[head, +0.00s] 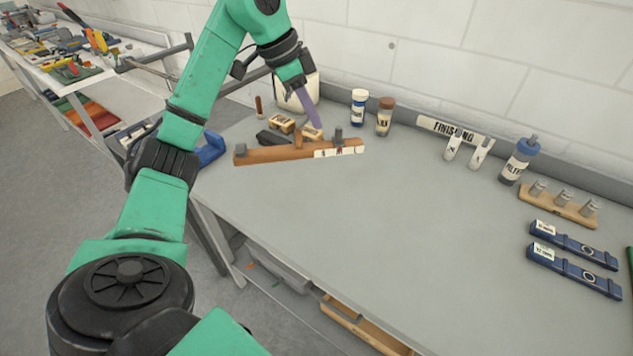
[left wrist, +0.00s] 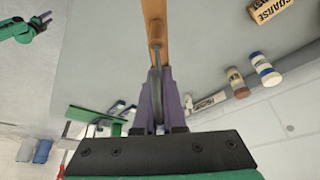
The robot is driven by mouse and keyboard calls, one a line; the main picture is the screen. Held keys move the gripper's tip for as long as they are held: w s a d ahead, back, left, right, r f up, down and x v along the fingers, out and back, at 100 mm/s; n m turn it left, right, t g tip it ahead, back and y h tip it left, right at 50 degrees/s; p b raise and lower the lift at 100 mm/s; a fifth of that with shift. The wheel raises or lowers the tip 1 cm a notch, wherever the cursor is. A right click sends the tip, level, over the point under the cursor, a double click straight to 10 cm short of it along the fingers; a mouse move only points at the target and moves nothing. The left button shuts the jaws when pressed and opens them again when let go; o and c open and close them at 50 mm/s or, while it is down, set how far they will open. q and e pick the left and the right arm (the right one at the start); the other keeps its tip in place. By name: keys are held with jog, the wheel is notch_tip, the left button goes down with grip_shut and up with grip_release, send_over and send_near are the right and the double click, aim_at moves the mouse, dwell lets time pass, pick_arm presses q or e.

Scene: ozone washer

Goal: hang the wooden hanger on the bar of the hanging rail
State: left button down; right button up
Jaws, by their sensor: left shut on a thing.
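My left gripper (head: 316,124) has purple fingers and comes down over the left part of the grey bench. In the left wrist view my left gripper (left wrist: 158,112) is shut on a thin dark piece. The fingers hide part of the grip. In the head view a long brown wooden bar (head: 280,154) with short upright pegs and a white label lies just in front of the fingers. I cannot clearly tell a hanger or a hanging rail.
Small wooden blocks (head: 282,122) lie by the gripper. The bench middle is clear.

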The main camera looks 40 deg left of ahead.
aim_at(308, 148)
pick_arm(q)
jog(key=f, duration=0.2)
jog(key=s+f, duration=0.1)
jog(key=f, duration=0.1)
jog(key=f+b, duration=0.1)
jog(key=f, duration=0.1)
jog(key=shift+s+a+f, duration=0.25)
jog(key=shift+s, duration=0.15)
notch_tip(308, 148, down, 11)
jog(key=w, duration=0.1)
jog(key=shift+p, duration=0.4)
jog(key=c, duration=1.4)
grip_release()
jog(key=shift+w, duration=0.1)
jog(key=o, duration=0.4)
pick_arm(e)
jog(key=shift+s+a+f, duration=0.2)
jog(key=shift+s+f, duration=0.4)
jog(key=shift+s, duration=0.3)
